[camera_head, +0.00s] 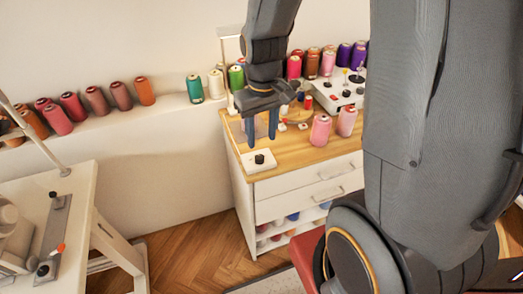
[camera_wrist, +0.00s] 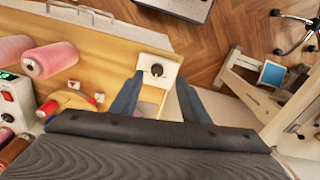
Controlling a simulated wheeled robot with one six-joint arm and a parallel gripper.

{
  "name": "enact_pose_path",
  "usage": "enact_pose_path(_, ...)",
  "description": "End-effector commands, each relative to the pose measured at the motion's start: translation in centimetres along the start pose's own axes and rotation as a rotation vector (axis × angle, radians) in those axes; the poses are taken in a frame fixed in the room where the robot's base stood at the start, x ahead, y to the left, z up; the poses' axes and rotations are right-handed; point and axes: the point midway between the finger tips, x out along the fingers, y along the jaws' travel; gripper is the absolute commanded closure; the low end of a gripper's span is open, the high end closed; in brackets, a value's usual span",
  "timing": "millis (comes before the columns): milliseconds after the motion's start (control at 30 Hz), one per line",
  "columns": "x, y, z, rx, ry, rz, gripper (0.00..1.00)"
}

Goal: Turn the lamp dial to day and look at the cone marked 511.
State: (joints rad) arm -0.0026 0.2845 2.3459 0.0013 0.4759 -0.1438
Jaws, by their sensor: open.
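The lamp's white base (camera_head: 247,168) stands at the left front corner of the wooden-topped cabinet. Its small black dial (camera_head: 259,159) is on top; the setting is not readable. My gripper (camera_head: 262,138) is open and empty, above and slightly behind the dial, pointing down. In the wrist view the dial (camera_wrist: 157,70) shows between my two blue fingers (camera_wrist: 158,92), apart from them. Two pink thread cones (camera_head: 320,131) stand on the cabinet; one pink cone (camera_wrist: 50,60) shows large in the wrist view. No number 511 is readable on any cone.
The lamp's thin post (camera_head: 228,70) rises behind the gripper. A red-and-wood spool holder (camera_head: 297,115) and a white control box (camera_head: 340,93) stand to the right. A ledge (camera_head: 120,118) of coloured cones runs along the wall. A white table (camera_head: 75,190) stands left; floor lies between.

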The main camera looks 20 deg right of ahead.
Motion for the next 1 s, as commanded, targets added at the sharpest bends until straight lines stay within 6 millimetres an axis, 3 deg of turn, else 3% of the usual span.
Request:
enact_pose_path(233,2.3,0.5,-2.2,-0.051,-0.036,-0.005,0.58)
enact_pose_path(700,7.8,0.4,-1.9,-0.053,-0.039,-0.006,0.58)
enact_pose_path(1000,9.8,0.4,-1.9,-0.053,-0.035,-0.005,0.58)
